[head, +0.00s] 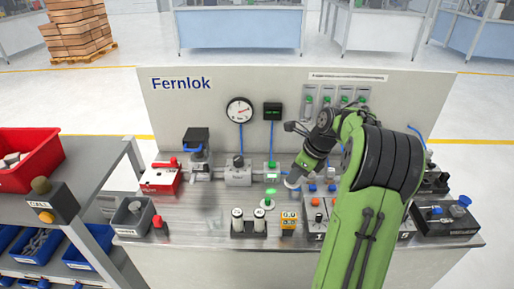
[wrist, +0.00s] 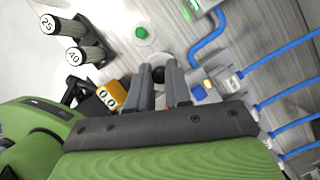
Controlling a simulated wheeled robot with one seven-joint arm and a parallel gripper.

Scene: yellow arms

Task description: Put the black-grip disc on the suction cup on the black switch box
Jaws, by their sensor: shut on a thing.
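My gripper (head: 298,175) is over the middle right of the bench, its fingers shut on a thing. A pale rounded edge, probably the black-grip disc (head: 292,183), shows below the fingers. In the wrist view my gripper (wrist: 164,70) has its fingers a little apart; the held thing is mostly hidden there. Another black unit (head: 445,222) at the bench's right end carries a blue cup-like piece (head: 464,201). I cannot tell which holds the suction cup.
A pale disc with a green grip (head: 268,202) stands left of my gripper and shows in the wrist view (wrist: 141,33). Two numbered cylinders (head: 248,220) and an orange counter block (head: 289,220) are in front.

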